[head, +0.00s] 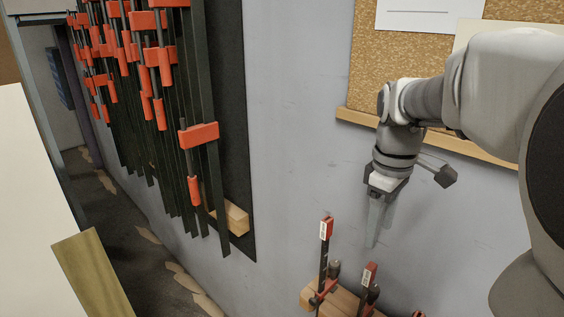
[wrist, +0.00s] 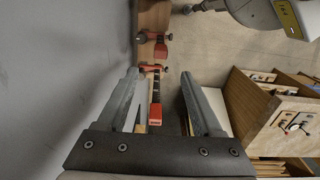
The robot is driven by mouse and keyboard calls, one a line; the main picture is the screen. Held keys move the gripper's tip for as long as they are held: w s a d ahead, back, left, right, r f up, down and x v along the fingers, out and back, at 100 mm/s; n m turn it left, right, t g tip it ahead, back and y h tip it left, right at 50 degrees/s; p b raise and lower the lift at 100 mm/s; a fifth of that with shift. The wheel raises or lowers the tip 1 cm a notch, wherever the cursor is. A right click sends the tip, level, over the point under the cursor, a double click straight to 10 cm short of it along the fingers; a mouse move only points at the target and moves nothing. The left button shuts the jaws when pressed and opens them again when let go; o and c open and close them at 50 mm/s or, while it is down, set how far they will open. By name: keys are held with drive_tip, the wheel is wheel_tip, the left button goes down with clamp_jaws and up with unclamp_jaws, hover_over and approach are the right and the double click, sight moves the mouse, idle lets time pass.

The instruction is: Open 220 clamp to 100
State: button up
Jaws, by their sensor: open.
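Small bar clamps with red ends and dark bars stand in a wooden rack (head: 345,300) low on the wall in the head view. The nearest-left clamp (head: 324,262) carries a pale label on its red top. A second clamp (head: 368,285) stands to its right, also labelled. I cannot read which is 220. My gripper (head: 376,225) points down above the rack, open and empty. In the wrist view a red-ended clamp (wrist: 156,98) appears between the spread fingers of my gripper (wrist: 160,75), apparently apart from both. Another clamp (wrist: 160,50) is farther along the rack.
Long red-and-black clamps (head: 198,135) hang in a dense row on the left wall. A cork board (head: 400,60) with a wooden ledge is behind my arm. A wooden cabinet (wrist: 265,120) stands right in the wrist view. The wall is close on the left there.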

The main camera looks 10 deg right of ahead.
sight(368, 282)
drive_tip(key=f+b, duration=0.5)
drive_tip(key=f, duration=0.3)
drive_tip(key=f+b, duration=0.5)
drive_tip(key=f, duration=0.3)
drive_tip(key=shift+w+d+b, duration=0.1)
drive_tip(key=shift+d+b, duration=0.1)
drive_tip(key=shift+b, duration=0.2)
clamp_jaws()
